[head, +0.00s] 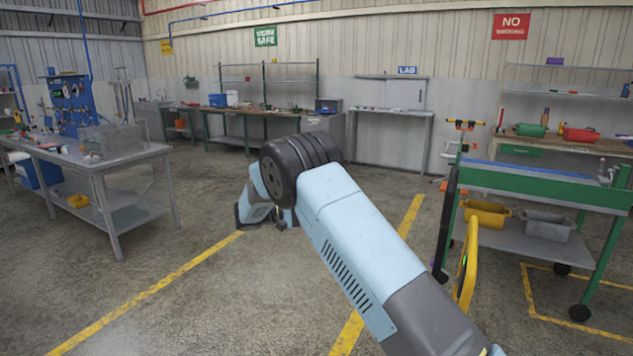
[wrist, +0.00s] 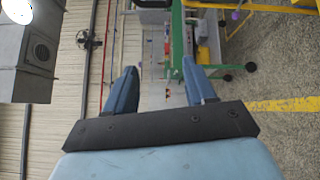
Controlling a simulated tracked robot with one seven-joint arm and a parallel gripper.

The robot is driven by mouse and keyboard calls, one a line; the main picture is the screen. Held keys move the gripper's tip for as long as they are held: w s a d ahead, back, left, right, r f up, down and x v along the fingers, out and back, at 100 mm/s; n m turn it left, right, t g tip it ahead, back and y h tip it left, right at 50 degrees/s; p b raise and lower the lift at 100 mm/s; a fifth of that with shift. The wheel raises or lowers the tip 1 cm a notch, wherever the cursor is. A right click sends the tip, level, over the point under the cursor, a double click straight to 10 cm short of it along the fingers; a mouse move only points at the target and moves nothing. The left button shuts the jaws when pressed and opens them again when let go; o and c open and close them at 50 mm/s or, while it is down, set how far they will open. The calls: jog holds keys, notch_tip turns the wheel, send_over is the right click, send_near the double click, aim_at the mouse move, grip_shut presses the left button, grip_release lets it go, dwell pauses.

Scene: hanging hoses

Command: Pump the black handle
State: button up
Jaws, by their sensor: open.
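I cannot clearly pick out a black handle in either view. In the head view, a long, dark curved piece (head: 446,225) hangs at the left end of the green cart (head: 545,183), with a yellow loop (head: 467,265) beside it. I cannot tell whether either belongs to a pump. My gripper shows in the wrist view (wrist: 160,66), its two blue fingers spread apart with nothing between them. In the head view my arm largely hides the gripper. The gripper is apart from the cart and the dark piece.
A grey workbench (head: 110,165) stands at left. Concrete floor with yellow lines is open in the middle.

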jog(key=s+d+r+m+g+y, duration=0.15)
jog(key=s+d+r+y, duration=0.25)
jog(key=s+d+r, duration=0.55)
jog(key=s+d+r+m+g+y, duration=0.1)
jog(key=s+d+r+g+y, duration=0.35)
jog(key=d, duration=0.75)
jog(key=s+d+r+m+t+y, duration=0.1)
jog(key=s+t+y, duration=0.2)
jog(key=s, duration=1.3)
jog(key=s+d+r+m+t+y, duration=0.1)
jog(key=s+t+y, duration=0.3)
jog(key=s, duration=1.2)
jog(key=shift+s+d+r+y, duration=0.3)
jog(key=shift+d+r+y, duration=0.25)
jog(key=shift+y, duration=0.3)
jog(key=shift+s+a+f, duration=0.1)
jog(key=shift+s+f, duration=0.05)
jog(key=shift+s, duration=0.15)
jog(key=shift+c, duration=0.5)
